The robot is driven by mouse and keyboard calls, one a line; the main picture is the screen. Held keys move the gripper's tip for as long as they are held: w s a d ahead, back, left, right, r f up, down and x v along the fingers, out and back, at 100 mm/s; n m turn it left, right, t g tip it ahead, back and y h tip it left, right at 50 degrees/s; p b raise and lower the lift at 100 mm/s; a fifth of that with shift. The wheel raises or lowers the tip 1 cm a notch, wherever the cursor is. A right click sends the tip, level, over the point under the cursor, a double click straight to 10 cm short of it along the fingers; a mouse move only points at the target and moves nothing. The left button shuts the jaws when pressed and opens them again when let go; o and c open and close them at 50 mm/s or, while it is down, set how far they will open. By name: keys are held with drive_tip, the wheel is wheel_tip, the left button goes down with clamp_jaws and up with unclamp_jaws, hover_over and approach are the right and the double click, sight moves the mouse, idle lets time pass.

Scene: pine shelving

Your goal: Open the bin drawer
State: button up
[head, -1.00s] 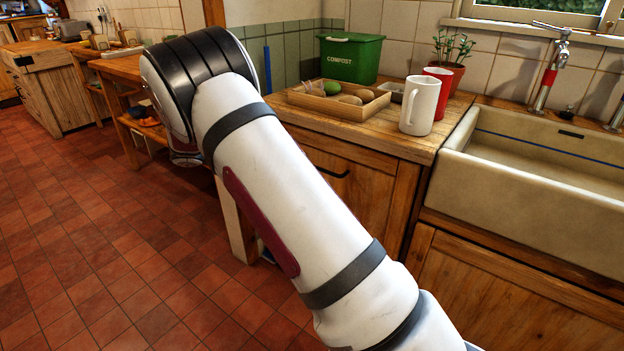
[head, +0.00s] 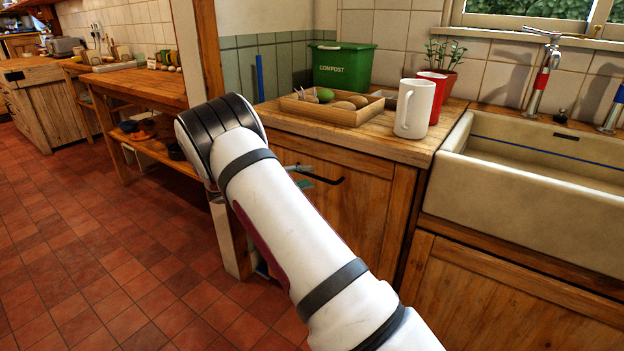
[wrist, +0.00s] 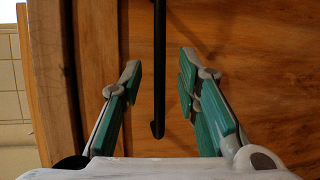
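The bin drawer (head: 355,215) is a wooden front below the counter, left of the sink; its wood fills much of the wrist view (wrist: 250,60). Its black bar handle (head: 331,182) shows near the top of the front. In the wrist view the handle (wrist: 158,70) runs up the picture between my fingers. My gripper (head: 307,175) is at the left part of the handle, partly hidden behind my arm in the head view. In the wrist view my gripper (wrist: 160,65) is open, with a teal finger on each side of the handle and visible gaps. The drawer looks shut.
On the counter above stand a wooden tray (head: 322,114), a green compost box (head: 342,65), a white mug (head: 413,108) and a red mug (head: 438,90). The sink (head: 540,180) is on the right. A wooden post (head: 229,225) stands left of the drawer. The tiled floor (head: 110,260) is clear.

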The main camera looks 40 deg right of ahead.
sight(310, 176)
drive_tip(key=shift+s+d+f, duration=0.1)
drive_tip(key=shift+d+f, duration=0.05)
drive_tip(key=shift+d, duration=0.65)
drive_tip(key=shift+d+f, duration=0.1)
drive_tip(key=shift+d, duration=0.65)
clamp_jaws()
